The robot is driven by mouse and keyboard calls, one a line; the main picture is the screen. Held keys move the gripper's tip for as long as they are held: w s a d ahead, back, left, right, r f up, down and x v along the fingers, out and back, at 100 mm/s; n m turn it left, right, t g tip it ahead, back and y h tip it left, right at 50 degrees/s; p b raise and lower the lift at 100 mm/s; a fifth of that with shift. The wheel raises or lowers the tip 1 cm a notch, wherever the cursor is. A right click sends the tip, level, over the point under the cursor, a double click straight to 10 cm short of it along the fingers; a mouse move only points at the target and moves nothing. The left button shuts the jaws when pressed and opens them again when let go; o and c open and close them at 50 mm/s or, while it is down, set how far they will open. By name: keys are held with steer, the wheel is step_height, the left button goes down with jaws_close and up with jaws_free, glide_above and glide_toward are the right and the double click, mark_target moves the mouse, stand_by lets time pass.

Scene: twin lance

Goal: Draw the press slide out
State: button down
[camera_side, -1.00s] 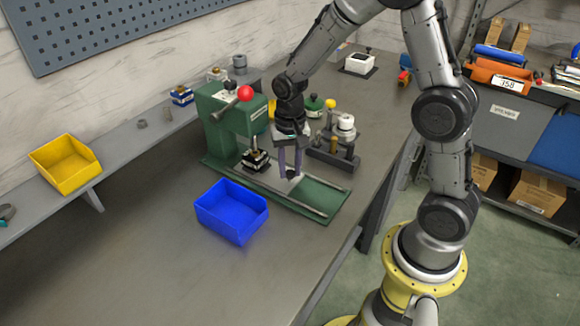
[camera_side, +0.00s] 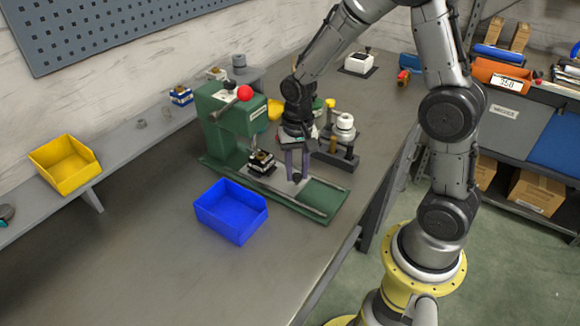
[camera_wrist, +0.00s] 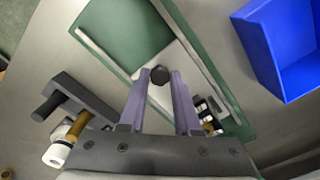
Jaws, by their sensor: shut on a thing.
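The green press (camera_side: 230,120) stands on the bench, its base running toward the front right with two pale rails. The press slide carries a dark fixture block (camera_side: 261,162), now at the front of the press head; it shows partly in the wrist view (camera_wrist: 208,117) behind my right finger. My gripper (camera_side: 297,177) is low over the rails, its purple fingers shut on the slide's dark knob (camera_wrist: 159,75). The knob shows between the fingertips in the wrist view.
A blue bin (camera_side: 232,212) stands close beside the base. A dark stand with a white-topped post (camera_side: 344,127) is on the other side. The green base's outer end (camera_side: 322,200) is clear. A yellow bin (camera_side: 66,163) sits on the rear shelf.

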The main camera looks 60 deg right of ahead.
steer(key=s, duration=1.1)
steer(key=shift+s, duration=0.15)
steer(key=c, duration=0.6)
jaws_free()
steer(key=shift+r, duration=0.6)
step_height(320, 180, up, 13)
steer(key=shift+f, duration=0.15)
